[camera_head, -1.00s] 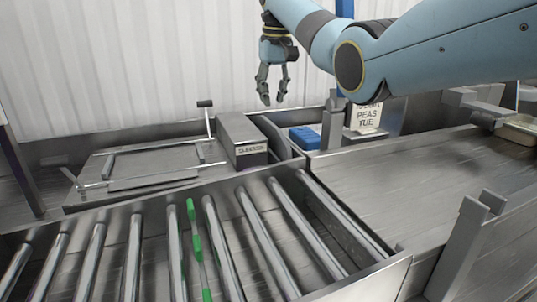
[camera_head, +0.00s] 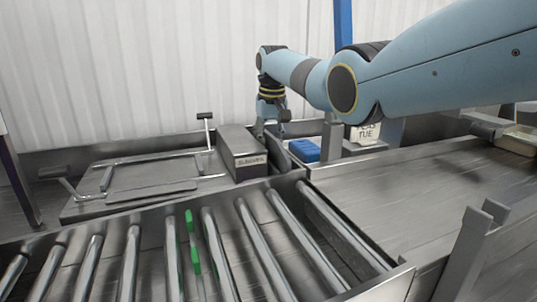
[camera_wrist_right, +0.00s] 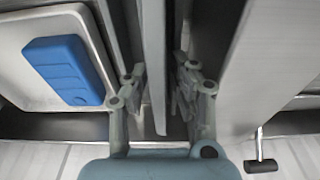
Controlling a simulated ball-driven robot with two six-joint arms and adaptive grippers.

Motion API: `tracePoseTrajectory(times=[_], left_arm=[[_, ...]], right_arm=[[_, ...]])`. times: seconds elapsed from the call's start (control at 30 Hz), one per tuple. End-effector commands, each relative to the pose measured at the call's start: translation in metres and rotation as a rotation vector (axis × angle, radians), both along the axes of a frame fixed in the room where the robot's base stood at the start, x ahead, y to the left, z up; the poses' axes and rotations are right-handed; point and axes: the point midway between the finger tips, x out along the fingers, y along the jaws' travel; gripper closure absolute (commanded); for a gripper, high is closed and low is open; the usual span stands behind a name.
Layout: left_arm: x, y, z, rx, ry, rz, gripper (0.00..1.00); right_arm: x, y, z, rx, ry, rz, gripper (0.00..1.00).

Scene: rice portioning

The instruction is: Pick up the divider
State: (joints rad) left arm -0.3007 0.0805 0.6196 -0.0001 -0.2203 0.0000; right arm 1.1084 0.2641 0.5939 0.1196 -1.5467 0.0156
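The divider is a thin grey upright plate (camera_wrist_right: 154,62) in the right wrist view. In the head view it looks to be the dark thin panel (camera_head: 281,158) in the narrow bay between the grey labelled box and the blue block. My right gripper (camera_head: 270,132) points down over this bay. In the right wrist view its fingers (camera_wrist_right: 160,90) stand on either side of the plate, with gaps visible. It is open. The fingertips are partly hidden in the head view. My left gripper is not in view.
The grey labelled box (camera_head: 240,152) stands close to the left of the gripper. A blue block (camera_head: 304,150) lies to the right, also in the wrist view (camera_wrist_right: 66,70). Rollers (camera_head: 213,240) with green strips are in front. A metal table (camera_head: 410,180) spreads right.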

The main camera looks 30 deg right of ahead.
Motion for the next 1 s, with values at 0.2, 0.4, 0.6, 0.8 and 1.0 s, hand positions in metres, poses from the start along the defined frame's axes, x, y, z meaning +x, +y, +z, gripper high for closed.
tracePoseTrajectory(times=[0.2,0.4,0.6,0.8,1.0], left_arm=[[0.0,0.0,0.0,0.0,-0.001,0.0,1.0],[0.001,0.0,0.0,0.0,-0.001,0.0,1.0],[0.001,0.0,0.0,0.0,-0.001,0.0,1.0],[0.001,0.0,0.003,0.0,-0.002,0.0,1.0],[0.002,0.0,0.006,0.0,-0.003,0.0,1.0]], right_arm=[[0.0,0.0,0.0,0.0,0.0,0.0,0.94],[0.0,0.0,0.0,0.0,0.0,0.0,1.0],[0.0,0.0,0.001,0.0,0.0,0.0,1.0],[0.001,-0.001,0.019,-0.001,-0.004,0.0,1.0],[0.001,0.0,0.062,0.0,-0.005,0.0,1.0]])
